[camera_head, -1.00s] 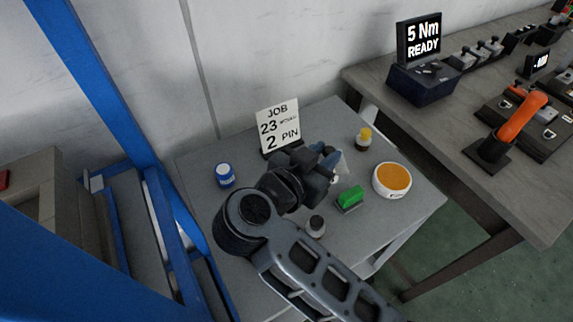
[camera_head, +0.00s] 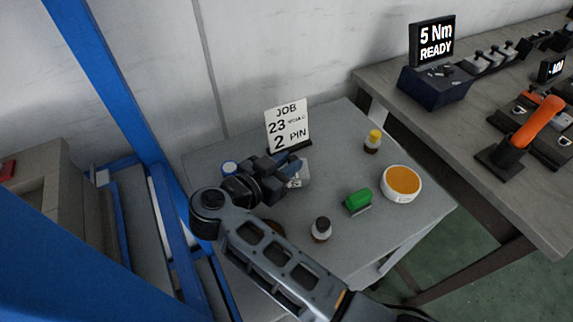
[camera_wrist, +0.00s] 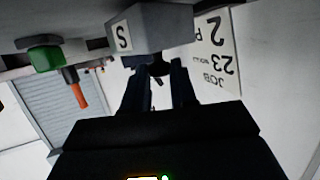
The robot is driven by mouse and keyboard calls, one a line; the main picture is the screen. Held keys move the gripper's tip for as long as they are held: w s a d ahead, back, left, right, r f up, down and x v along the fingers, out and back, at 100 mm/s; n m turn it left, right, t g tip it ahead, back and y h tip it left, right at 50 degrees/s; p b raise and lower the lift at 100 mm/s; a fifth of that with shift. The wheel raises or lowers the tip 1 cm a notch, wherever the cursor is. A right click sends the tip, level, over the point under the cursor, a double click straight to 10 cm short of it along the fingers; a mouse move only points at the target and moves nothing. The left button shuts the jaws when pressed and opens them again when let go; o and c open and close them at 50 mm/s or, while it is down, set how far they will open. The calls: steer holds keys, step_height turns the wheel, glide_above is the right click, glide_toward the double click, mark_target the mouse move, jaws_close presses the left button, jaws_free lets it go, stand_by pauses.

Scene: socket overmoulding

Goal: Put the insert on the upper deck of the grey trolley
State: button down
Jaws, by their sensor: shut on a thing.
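The insert appears to be a light grey block (camera_wrist: 152,28) with a white "S" label. It also shows in the head view (camera_head: 300,173), partly hidden by my gripper. My gripper (camera_wrist: 158,72) is shut on a dark part at the block's near side. In the head view, my gripper (camera_head: 280,170) is over the left-middle of the trolley's grey upper deck (camera_head: 275,235), just in front of the job sign. I cannot tell whether the block touches the deck or hangs slightly above it.
A blue frame (camera_head: 115,80) stands left.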

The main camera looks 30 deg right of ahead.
steer(key=shift+f, duration=0.25)
steer(key=shift+f, duration=0.15)
steer(key=c, duration=0.9)
jaws_free()
steer(key=shift+a, duration=0.1)
steer(key=v, duration=0.7)
steer(key=shift+s+a, duration=0.1)
steer(key=shift+s, duration=0.05)
